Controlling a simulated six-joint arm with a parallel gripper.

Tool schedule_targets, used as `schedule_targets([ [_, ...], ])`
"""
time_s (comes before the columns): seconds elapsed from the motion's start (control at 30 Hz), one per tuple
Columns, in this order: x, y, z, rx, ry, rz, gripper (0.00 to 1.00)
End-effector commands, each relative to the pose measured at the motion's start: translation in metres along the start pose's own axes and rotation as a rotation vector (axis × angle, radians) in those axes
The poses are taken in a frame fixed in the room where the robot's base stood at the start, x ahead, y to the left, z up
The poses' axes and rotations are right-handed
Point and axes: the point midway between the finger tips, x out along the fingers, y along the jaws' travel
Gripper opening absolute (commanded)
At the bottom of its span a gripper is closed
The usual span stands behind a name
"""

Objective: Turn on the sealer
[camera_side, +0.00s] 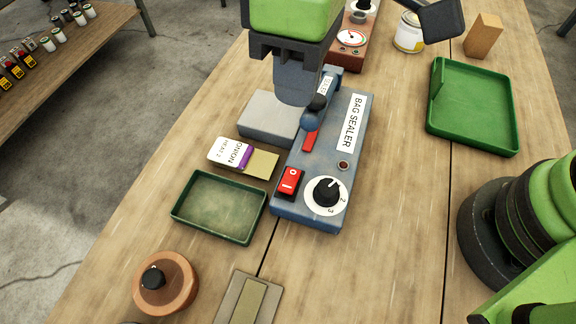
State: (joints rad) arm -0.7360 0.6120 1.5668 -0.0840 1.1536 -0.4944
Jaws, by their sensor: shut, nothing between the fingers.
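The blue bag sealer (345,165) stands on the wooden bench with a "BAG SEALER" label on its top. A red rocker switch (291,181) sits at its near left corner; I cannot tell which side is pressed. Beside the switch is a black dial (327,192) on a white numbered ring. A black knob (318,102) and a red strip (309,141) are farther up the sealer. My gripper (297,98) is shut and empty, pointing down over the sealer's far left part, away from the switch. It hides part of the sealer's far end.
A round wooden piece with a black knob (165,283) stands at near left. A larger green tray (471,107) lies right. Bare bench lies between sealer and that tray.

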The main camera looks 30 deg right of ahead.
Motion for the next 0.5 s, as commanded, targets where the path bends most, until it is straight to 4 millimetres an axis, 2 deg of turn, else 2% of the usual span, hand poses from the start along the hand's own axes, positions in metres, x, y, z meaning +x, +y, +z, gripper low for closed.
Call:
schedule_targets([
  [0.17, 0.024, 0.000, 0.001, 0.000, -0.007, -0.001, 0.00],
  [0.5, 0.097, 0.000, 0.001, 0.000, -0.008, 0.000, 0.00],
])
